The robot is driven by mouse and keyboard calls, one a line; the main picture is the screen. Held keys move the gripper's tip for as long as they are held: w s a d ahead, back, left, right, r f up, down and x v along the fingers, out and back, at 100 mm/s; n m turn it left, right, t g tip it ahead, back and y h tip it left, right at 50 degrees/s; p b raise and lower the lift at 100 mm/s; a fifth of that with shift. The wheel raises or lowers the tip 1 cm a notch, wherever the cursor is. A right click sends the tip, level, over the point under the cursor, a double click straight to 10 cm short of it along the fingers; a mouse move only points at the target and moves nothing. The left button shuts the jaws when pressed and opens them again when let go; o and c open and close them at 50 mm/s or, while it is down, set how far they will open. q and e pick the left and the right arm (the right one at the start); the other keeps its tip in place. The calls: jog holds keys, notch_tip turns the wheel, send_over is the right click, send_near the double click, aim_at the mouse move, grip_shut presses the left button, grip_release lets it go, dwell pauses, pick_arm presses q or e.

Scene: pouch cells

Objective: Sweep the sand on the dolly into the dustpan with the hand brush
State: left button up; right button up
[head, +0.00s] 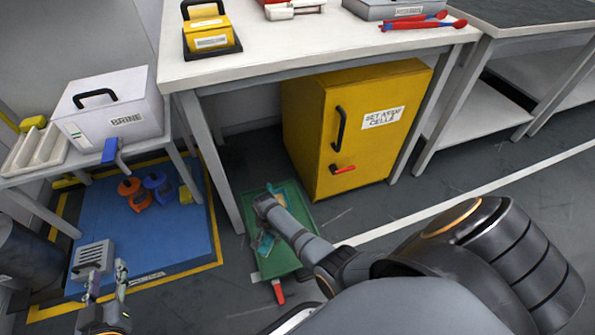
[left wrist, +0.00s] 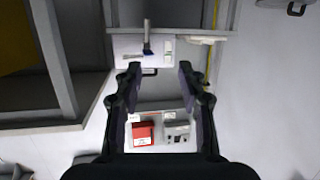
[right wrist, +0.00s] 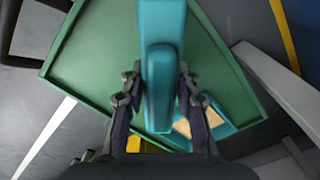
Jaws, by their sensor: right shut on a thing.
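My right gripper (head: 264,200) is over the green dolly (head: 286,262) on the floor. It is shut on the teal hand brush (right wrist: 163,50), which also shows in the head view (head: 270,188). The teal dustpan (right wrist: 222,130) lies on the dolly near the brush, and in the head view (head: 264,244) my right arm partly hides it. Tan sand (right wrist: 183,128) shows within the dustpan's outline; whether it lies in the pan or beside it is unclear. My left gripper (left wrist: 157,75) is open and empty, away at the left (head: 106,282).
A yellow cabinet (head: 318,120) stands behind the dolly, under the white table (head: 270,62). A table leg stands close to the dolly's left. A red handle (head: 279,291) is at the dolly's near edge.

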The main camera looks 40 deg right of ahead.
jog(key=shift+r, duration=0.2)
jog(key=shift+r+p, duration=0.15)
jog(key=shift+p, duration=0.3)
jog(key=shift+r, duration=0.25)
jog(key=shift+r+p, duration=0.5)
jog(key=shift+p, duration=0.35)
jog(key=shift+r+p, duration=0.5)
jog(key=shift+p, duration=0.1)
pick_arm(q)
jog(key=s+f+g, duration=1)
jog(key=s+f, duration=0.4)
jog(key=s, duration=0.1)
jog(key=shift+f+g, duration=0.3)
jog(key=shift+f, duration=0.05)
